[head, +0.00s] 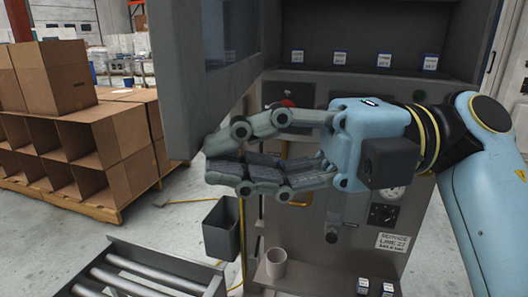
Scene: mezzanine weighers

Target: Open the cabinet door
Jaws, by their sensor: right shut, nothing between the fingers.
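The grey cabinet door (192,85), with a dark window panel, stands swung out at the upper left. The cabinet (345,88) is behind it, and its upper compartment is exposed, with several small white-and-blue boxes on a shelf. My right gripper (212,160) reaches in from the right with its fingers pointing left. It is shut and empty, with its fingertips by the door's lower right part. I cannot tell whether they touch the door. The gripper hides part of the cabinet's front panel. My left gripper is not in view.
Brown cartons (52,75) stand on a pallet at the left. A roller conveyor (140,272) is at the lower left, near a dark grey bin (221,230). A pale cup (275,263) stands on a low ledge. Some floor between pallet and conveyor is clear.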

